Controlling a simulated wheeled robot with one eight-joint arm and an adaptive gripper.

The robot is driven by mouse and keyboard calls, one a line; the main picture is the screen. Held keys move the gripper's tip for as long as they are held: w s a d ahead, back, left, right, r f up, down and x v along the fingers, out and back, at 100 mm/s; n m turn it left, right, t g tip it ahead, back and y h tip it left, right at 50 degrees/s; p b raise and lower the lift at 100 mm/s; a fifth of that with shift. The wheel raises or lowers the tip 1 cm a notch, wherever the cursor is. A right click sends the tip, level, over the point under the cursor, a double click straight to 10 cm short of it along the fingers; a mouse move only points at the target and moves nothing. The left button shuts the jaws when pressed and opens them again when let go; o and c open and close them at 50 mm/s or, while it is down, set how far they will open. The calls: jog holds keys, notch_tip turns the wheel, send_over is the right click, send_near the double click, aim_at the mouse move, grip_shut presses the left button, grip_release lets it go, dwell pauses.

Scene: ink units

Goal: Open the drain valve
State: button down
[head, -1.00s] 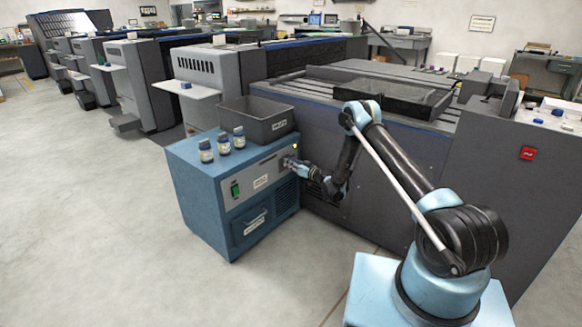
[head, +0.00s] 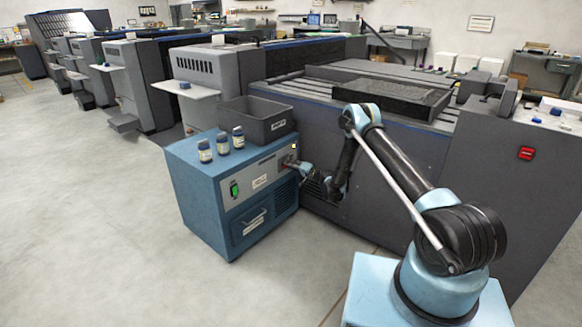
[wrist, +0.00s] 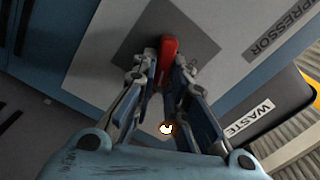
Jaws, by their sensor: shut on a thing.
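The red valve handle (wrist: 168,52) shows in the wrist view, standing out from a dark grey square plate (wrist: 185,30) on the cabinet's front. My gripper (wrist: 164,68) is shut on the handle, one finger on each side of it. In the head view my gripper (head: 292,165) is at the upper right of the blue cabinet's front panel.
The blue cabinet (head: 185,190) bears several small jars (head: 222,142) and a dark grey bin (head: 255,120). The bin's WASTE label (wrist: 249,117) shows in the wrist view. A large grey press (head: 380,175) stands close on the right. The floor at the left is clear.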

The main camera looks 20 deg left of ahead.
jog(key=m, duration=0.4)
jog(key=shift+a+f+m, duration=0.15)
jog(key=shift+f+m, duration=0.15)
jog(key=shift+f, duration=0.05)
jog(key=shift+s, duration=0.1)
dwell(0.4)
jog(key=c, duration=1.6)
grip_release()
jog(key=v, duration=0.7)
jog(key=shift+d, duration=0.3)
